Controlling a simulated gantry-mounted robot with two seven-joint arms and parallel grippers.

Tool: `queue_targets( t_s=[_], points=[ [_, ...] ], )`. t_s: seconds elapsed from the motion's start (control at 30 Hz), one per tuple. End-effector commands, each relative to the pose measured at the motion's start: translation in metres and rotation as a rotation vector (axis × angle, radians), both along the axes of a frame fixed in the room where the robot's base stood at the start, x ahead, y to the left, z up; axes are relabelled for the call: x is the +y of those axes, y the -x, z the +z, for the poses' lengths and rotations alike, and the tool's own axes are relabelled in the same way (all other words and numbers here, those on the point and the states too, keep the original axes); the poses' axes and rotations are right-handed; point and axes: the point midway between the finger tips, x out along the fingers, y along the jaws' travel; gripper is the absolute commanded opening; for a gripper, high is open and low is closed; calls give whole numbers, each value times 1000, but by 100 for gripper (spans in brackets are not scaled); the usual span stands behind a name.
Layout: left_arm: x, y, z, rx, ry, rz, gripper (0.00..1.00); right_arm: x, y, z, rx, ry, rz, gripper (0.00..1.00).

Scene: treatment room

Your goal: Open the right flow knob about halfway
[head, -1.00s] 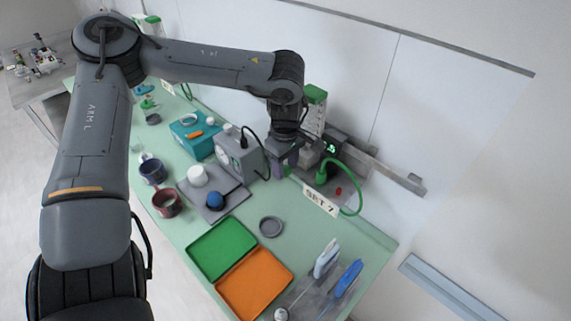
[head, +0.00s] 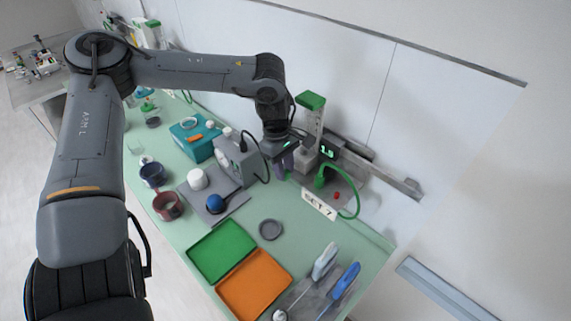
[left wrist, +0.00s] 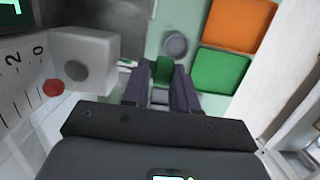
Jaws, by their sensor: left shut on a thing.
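My left gripper (head: 284,166) is at the foot of the right flow meter (head: 312,122), a pale column with a green top, on its left side. In the left wrist view its two dark fingers (left wrist: 163,75) are shut on a small green piece (left wrist: 163,69), which looks like the green flow knob. The knob itself is hidden by the gripper in the head view. The display (head: 327,151) beside the column shows green digits, about 1.9. A card (head: 319,204) below reads SET 7. My right gripper is not in view.
A green hose (head: 355,190) loops at the meter's right. A grey device (head: 237,158) with a cable stands close on the left. A grey dish (head: 270,229), green tray (head: 222,250) and orange tray (head: 255,285) lie in front. A wall rail (head: 400,185) runs behind.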

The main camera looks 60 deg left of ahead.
Motion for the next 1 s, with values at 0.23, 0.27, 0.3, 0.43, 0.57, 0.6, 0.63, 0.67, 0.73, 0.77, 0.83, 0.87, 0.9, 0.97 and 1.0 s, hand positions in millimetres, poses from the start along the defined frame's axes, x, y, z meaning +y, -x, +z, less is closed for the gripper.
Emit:
queue_targets(
  t_s=[0.23,0.27,0.3,0.43,0.57,0.6,0.63,0.67,0.73,0.77,0.83,0.87,0.9,0.97,1.0],
  points=[
    [3,3,5,-64,221,0,0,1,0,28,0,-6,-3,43],
    [4,3,5,-72,249,1,0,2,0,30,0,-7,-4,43],
    [5,3,5,-84,284,-1,0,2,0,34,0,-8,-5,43],
    [7,4,3,-120,401,-2,0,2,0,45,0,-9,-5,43],
    [10,5,-1,-155,516,-2,0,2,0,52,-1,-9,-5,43],
    [11,5,-2,-165,552,-3,0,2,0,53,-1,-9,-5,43],
    [12,5,-3,-175,578,-3,0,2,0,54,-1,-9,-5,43],
    [12,6,-5,-181,606,-2,0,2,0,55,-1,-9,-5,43],
    [13,6,-7,-201,670,-2,0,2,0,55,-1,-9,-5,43],
    [13,7,-8,-210,696,-4,0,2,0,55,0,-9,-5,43],
    [14,7,-10,-229,757,-4,0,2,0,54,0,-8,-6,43],
    [14,7,-11,-235,782,-3,0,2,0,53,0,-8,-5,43],
    [15,7,-12,-246,814,-4,0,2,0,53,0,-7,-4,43],
    [16,7,-13,-261,856,-5,0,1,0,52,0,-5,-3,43],
    [15,7,-14,-270,884,-5,0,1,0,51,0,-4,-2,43]
  ],
)
